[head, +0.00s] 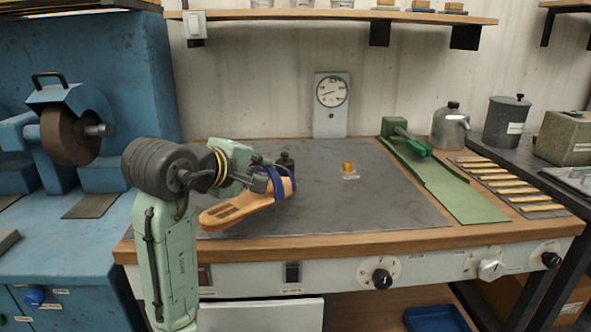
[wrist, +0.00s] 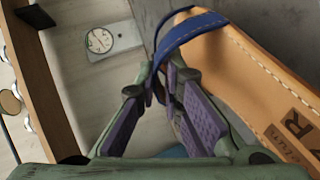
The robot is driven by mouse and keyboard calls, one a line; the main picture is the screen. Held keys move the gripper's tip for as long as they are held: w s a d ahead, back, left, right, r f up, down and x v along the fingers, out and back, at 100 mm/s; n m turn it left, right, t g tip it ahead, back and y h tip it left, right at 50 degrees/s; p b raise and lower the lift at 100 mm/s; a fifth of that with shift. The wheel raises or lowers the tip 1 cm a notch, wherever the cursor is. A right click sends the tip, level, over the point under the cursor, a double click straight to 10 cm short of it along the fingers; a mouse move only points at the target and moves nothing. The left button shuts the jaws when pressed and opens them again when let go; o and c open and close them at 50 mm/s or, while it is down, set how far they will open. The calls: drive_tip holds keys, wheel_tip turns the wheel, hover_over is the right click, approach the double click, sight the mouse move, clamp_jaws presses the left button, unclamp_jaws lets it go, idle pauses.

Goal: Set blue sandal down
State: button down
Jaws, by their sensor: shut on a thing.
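The blue sandal (head: 240,207) has a tan footbed and a blue strap. In the head view it is held over the left part of the grey work mat (head: 330,218), tilted, with its toe or heel end pointing lower left. My gripper (head: 268,180) is shut on the blue strap near the sandal's right end. In the wrist view, my gripper (wrist: 168,88) has its purple-padded fingers closing at the blue strap (wrist: 190,32), with the tan footbed (wrist: 265,75) to the right. Whether the sole touches the mat cannot be told.
A yellow-topped item (head: 348,168) is at the mat's middle. A green board with a clamp (head: 440,180) lies to the right. The mat's front and right parts are clear. A gauge (head: 331,92) stands behind.

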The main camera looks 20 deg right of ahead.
drive_tip(key=w+d, duration=0.1)
drive_tip(key=d, duration=0.2)
drive_tip(key=w+d+p, duration=0.1)
drive_tip(key=w+d, duration=0.1)
drive_tip(key=w+d+f, duration=0.1)
drive_tip(key=d, duration=0.2)
drive_tip(key=shift+w+d, duration=0.2)
drive_tip(key=shift+d, duration=0.15)
drive_tip(key=f, duration=0.1)
drive_tip(key=f+p, duration=0.1)
drive_tip(key=f, duration=0.1)
drive_tip(key=shift+w+d+f, duration=0.15)
drive_tip(key=shift+d+f, duration=0.05)
drive_tip(key=shift+f, duration=0.05)
drive_tip(key=c, duration=1.8)
unclamp_jaws()
drive_tip(key=shift+o, duration=0.5)
